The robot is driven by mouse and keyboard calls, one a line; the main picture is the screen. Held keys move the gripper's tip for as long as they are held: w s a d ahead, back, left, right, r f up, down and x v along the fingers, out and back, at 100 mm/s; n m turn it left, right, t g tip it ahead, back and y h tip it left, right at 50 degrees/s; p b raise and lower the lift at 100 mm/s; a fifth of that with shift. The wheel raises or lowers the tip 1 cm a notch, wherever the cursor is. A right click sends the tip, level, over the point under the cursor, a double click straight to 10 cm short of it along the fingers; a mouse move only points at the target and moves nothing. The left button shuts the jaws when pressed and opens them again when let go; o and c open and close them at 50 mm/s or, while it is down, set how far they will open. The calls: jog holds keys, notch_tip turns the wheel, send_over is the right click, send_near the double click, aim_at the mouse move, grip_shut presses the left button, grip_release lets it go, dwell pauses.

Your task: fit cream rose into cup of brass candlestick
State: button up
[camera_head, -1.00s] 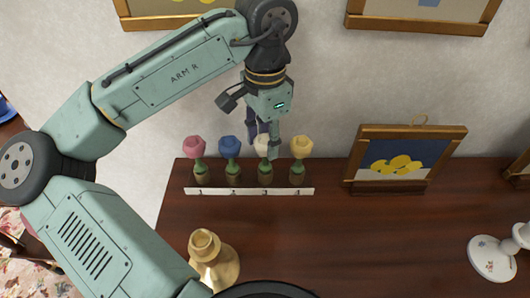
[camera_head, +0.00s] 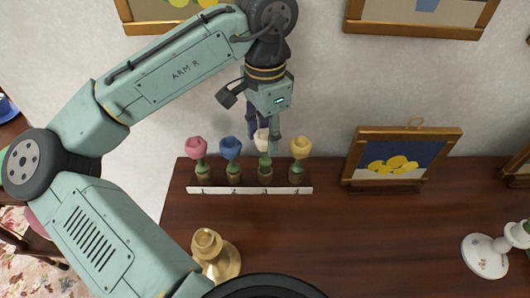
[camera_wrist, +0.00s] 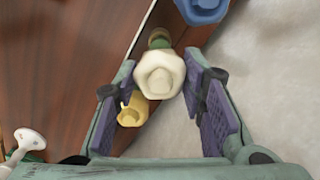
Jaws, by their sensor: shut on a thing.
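The cream rose (camera_head: 263,139) is between the fingers of my gripper (camera_head: 265,143), third from the left in a row of roses. My gripper is shut on it. Its green stem goes down to the third brown holder, and I cannot tell whether it is clear of it. In the wrist view the cream rose (camera_wrist: 158,74) shows head-on between the purple finger pads of my gripper (camera_wrist: 163,88). The brass candlestick (camera_head: 214,254) stands upright at the front left of the dark wooden top, its cup (camera_head: 206,238) open upward and empty.
Pink (camera_head: 196,147), blue (camera_head: 230,147) and yellow (camera_head: 300,147) roses stand close beside it behind a numbered white strip (camera_head: 249,190). A framed lemon picture (camera_head: 402,158) stands to the right. A white candlestick (camera_head: 486,256) is at far right. The middle top is clear.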

jog(key=shift+r+p, duration=0.45)
jog(key=shift+r, duration=0.05)
jog(key=shift+r+p, duration=0.6)
jog(key=shift+r, duration=0.35)
